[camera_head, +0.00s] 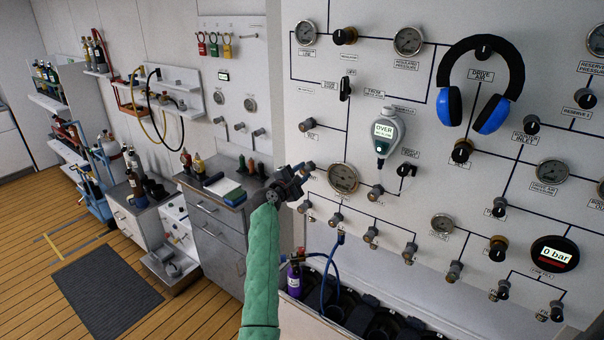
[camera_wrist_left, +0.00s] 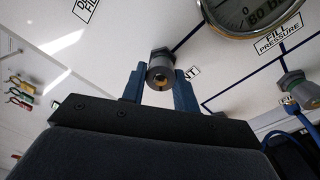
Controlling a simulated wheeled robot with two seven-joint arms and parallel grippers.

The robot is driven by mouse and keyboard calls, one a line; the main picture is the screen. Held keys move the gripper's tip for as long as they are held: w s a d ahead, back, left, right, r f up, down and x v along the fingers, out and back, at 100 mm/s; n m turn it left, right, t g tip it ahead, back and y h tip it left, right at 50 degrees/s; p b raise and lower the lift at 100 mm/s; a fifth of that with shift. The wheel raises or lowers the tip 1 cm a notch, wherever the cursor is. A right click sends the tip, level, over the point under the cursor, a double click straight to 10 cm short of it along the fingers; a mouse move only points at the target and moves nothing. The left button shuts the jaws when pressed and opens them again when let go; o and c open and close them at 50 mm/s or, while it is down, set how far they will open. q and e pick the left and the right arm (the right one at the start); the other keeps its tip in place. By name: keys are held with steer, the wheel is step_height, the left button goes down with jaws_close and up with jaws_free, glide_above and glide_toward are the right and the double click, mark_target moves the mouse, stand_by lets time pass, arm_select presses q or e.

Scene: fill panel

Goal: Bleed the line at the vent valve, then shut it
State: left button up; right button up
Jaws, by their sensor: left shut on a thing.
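The vent valve (camera_wrist_left: 161,68) is a grey round knob with a brass-coloured centre on the white panel. The end of its label, "NT", shows beside it in the left wrist view. My left gripper (camera_wrist_left: 160,85) has its two blue fingers on either side of this knob, shut on it. In the head view my left gripper (camera_head: 301,173) is at the panel, just left of a round gauge (camera_head: 343,178), and covers most of the valve. The gauge also shows in the left wrist view (camera_wrist_left: 250,14), marked "FILL PRESSURE". My right gripper is in neither view.
A blue-cupped headset (camera_head: 484,85) and a handheld meter reading "OVER" (camera_head: 386,134) hang on the panel. A round display (camera_head: 553,254) reads 0 bar. Several other valves and gauges surround the work. A purple cylinder (camera_head: 294,279) with a blue hose stands below.

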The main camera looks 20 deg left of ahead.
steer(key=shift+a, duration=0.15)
arm_select(q)
steer(key=o, duration=1)
steer(key=shift+a+f, duration=0.1)
steer(key=shift+s, duration=0.1)
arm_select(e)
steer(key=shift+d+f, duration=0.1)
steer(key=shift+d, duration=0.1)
arm_select(q)
steer(key=shift+s+a+f+b, duration=0.1)
steer(key=shift+s+b, duration=0.2)
steer(key=shift+b, duration=0.05)
steer(key=b+v, duration=0.3)
steer(key=v, duration=0.4)
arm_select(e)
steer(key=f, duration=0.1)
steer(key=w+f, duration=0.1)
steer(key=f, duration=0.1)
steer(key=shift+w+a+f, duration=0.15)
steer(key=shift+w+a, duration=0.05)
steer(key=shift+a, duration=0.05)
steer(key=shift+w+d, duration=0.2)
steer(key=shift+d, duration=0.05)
